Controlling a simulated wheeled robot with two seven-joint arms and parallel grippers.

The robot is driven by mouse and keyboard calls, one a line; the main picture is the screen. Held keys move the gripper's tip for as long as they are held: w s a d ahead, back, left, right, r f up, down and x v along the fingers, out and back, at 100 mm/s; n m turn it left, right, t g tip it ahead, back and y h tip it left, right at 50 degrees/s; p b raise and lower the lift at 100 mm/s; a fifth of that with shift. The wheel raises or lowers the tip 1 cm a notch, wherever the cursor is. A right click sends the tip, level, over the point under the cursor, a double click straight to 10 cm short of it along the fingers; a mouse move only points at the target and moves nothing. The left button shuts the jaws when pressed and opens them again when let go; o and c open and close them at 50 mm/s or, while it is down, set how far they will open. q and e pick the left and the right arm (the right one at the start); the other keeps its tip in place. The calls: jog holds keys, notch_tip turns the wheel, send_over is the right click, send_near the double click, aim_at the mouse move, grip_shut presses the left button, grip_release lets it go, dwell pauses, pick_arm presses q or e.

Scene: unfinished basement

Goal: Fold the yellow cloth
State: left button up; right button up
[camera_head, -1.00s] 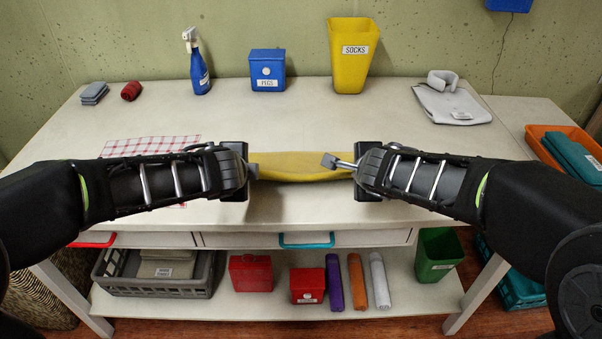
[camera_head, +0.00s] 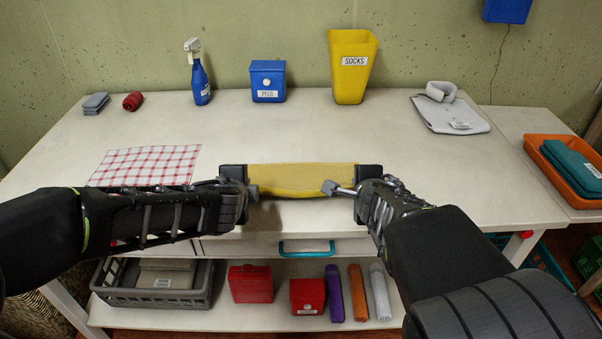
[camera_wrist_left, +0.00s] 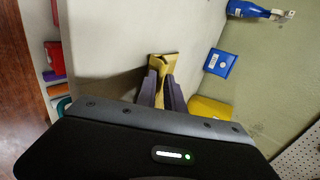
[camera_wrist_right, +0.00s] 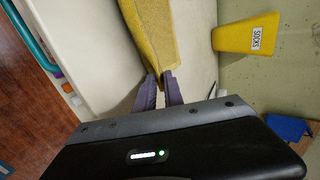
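The yellow cloth (camera_head: 302,178) is a flat band at the table's front edge, stretched between my two grippers. My left gripper (camera_head: 252,187) is shut on its left end; in the left wrist view the cloth (camera_wrist_left: 163,65) shows between the close fingers (camera_wrist_left: 163,82). My right gripper (camera_head: 335,188) is shut on its right end; in the right wrist view the cloth (camera_wrist_right: 150,38) runs up to the fingertips (camera_wrist_right: 158,82). I cannot tell whether the cloth touches the table or hangs just above it. The gripped ends are partly hidden.
A checked cloth (camera_head: 146,165) lies left on the white table (camera_head: 420,160). Along the back stand a spray bottle (camera_head: 200,80), blue pegs box (camera_head: 267,82) and yellow socks bin (camera_head: 352,68). A grey folded item (camera_head: 452,113) lies back right. The table's middle is clear.

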pick_arm(q)
jog(key=o, duration=0.6)
jog(key=shift+c, duration=0.2)
pick_arm(e)
jog(key=o, duration=0.6)
jog(key=shift+c, duration=0.2)
pick_arm(q)
jog(key=shift+r, duration=0.25)
pick_arm(e)
jog(key=shift+r, duration=0.3)
pick_arm(q)
jog(key=s+r, duration=0.6)
jog(key=r, duration=0.2)
jog(key=shift+r, duration=0.25)
pick_arm(e)
jog(key=s+r, duration=0.6)
jog(key=r, duration=0.2)
jog(key=shift+r, duration=0.15)
